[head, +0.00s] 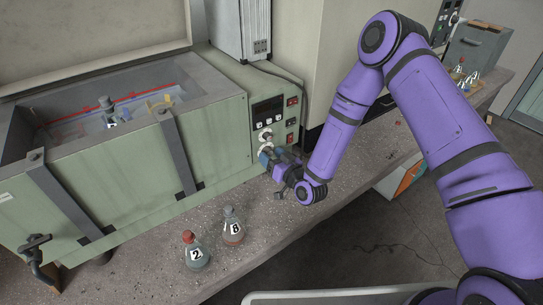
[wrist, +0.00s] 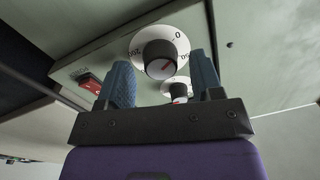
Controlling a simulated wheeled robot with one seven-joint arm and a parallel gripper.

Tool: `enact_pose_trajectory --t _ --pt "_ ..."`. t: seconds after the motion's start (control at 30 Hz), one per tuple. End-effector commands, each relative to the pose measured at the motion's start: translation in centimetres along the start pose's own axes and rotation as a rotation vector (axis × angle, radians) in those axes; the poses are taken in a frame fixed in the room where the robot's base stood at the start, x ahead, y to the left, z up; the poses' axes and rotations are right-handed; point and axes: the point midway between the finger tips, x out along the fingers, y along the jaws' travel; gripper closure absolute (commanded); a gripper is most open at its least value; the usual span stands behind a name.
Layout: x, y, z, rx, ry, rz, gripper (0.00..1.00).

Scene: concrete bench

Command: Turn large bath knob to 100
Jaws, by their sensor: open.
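The large bath knob (wrist: 158,62) is a dark round knob with a grey face and a short red mark, set on a white dial. The dial shows a 0 at upper right and other figures at left, partly hidden. The red mark slants toward the upper right; its exact reading is not clear. My gripper (wrist: 160,60) is open, with one finger on each side of the large knob in the wrist view; I see no clear contact. In the head view my gripper (head: 268,158) is at the bath's control panel (head: 269,112) and hides part of the dials.
A smaller knob (wrist: 178,91) sits close by, between my fingers in the picture. A red switch (wrist: 90,82) is left of the dial. Another flask (head: 109,112) is in the open bath (head: 205,95).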

Motion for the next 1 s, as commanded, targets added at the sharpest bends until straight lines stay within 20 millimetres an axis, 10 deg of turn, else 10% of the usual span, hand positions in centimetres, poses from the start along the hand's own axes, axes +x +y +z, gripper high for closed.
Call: enact_pose_trajectory --t 0.37,0.6,1.0 --pt "0.52 -0.02 -0.01 0.001 0.000 0.000 0.40" --pt "0.51 -0.02 -0.01 0.000 0.000 0.000 0.89" --pt "0.49 0.02 0.01 0.074 0.003 0.000 0.89"
